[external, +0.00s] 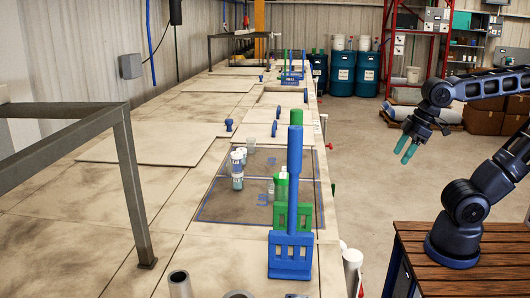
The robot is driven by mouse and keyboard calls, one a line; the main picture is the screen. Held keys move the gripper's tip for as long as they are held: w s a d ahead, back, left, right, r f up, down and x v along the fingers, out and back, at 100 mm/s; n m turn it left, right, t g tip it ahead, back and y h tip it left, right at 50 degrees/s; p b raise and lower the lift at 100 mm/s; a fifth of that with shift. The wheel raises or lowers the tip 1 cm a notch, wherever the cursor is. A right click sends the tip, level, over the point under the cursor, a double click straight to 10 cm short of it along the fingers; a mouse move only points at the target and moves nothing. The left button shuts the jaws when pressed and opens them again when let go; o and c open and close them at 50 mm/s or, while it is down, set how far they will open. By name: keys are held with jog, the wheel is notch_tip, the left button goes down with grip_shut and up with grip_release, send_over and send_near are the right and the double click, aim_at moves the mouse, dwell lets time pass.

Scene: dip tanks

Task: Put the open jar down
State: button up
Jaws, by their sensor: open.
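My gripper (406,154) hangs at the right with its teal fingers pointing down and left. It is open, nothing shows between the fingers, and it is clear of the bench. Small jars stand on the dark blue-edged panel of the bench (170,205). One is a whitish jar with bluish contents (237,182), and a pale jar (251,145) stands farther back. A small clear jar (270,187) stands beside a green container (280,187). I cannot tell which of them is the open jar.
A tall blue post with a slotted base (290,255) and a green slotted rack (303,216) stand along the bench's right edge. A grey metal frame (130,180) rises at the left. Blue drums (342,75) stand at the back. The aisle is open.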

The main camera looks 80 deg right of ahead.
jog(key=w+a+r+n+g, duration=0.15)
jog(key=w+n, duration=0.25)
jog(key=w, duration=0.7)
jog(key=w+a+r+n+g, duration=0.1)
jog(key=w+r+n, duration=0.2)
jog(key=w, duration=0.8)
jog(key=w+f+n, duration=0.2)
jog(key=w+f, duration=0.2)
jog(key=w, duration=0.2)
jog(key=w+a+f+n+g, duration=0.1)
jog(key=w+f+n, duration=0.1)
jog(key=w+f, duration=0.2)
jog(key=w+a+f+n+g, duration=0.1)
jog(key=w+f+n, duration=0.2)
jog(key=w, duration=0.6)
jog(key=shift+w+a+f, duration=0.2)
jog(key=shift+w+f, duration=0.2)
jog(key=shift+f, duration=0.3)
jog(key=f, duration=0.3)
jog(key=s+f, duration=0.1)
jog(key=shift+d+f, duration=0.3)
jog(key=shift+f, duration=0.6)
jog(key=c, duration=1.1)
